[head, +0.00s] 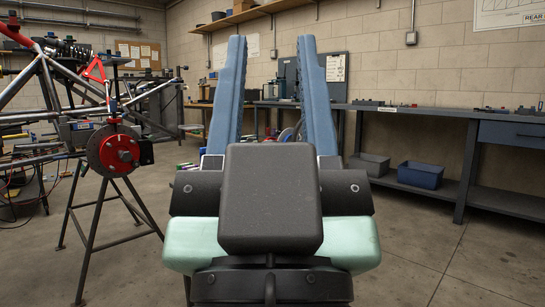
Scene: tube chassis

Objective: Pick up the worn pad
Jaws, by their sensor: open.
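My gripper (271,42) is in the middle of the head view, its two long blue fingers spread apart with nothing seen between them. The worn pad cannot be made out for certain. A brake disc with a red hub (122,149) is mounted on the tube chassis (38,57) at the left. A small dark block (146,151), perhaps part of the brake, sits at the disc's right edge. My gripper is to the right of the disc and apart from it in the picture.
A dark stand (92,238) is below the disc. A long workbench (440,114) runs along the back and right wall, with a blue bin (420,175) on its lower shelf. A red triangle (95,70) is above the disc. The concrete floor (440,255) at right is clear.

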